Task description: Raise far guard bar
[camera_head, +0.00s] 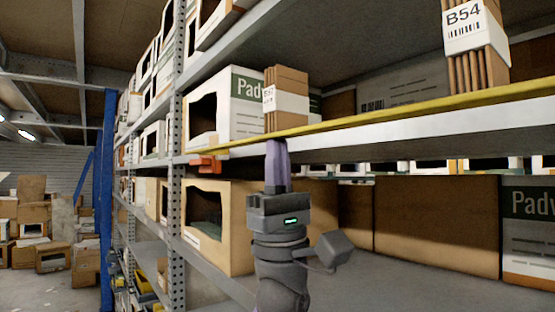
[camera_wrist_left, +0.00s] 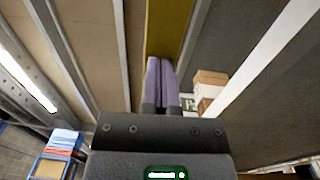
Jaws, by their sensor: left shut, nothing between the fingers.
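The yellow guard bar (camera_head: 400,110) runs across the front of the rack at shelf height, from an orange bracket (camera_head: 206,163) at its left end out past the right edge of the head view. My left gripper (camera_head: 277,143) points upward with its purple fingers shut and empty. Its tips are at the bar's underside, nearer the bracket end; I cannot tell whether they touch. In the left wrist view the bar (camera_wrist_left: 168,28) is just beyond the shut fingertips (camera_wrist_left: 160,60). My right gripper is not in view.
Flat brown cartons (camera_head: 287,95) and a white box (camera_head: 240,100) stand on the shelf behind the bar. A bundle labelled B54 (camera_head: 474,40) stands further right. Below are an open tan box (camera_head: 225,228) and a large brown box (camera_head: 437,226). A perforated upright (camera_head: 175,200) is at left.

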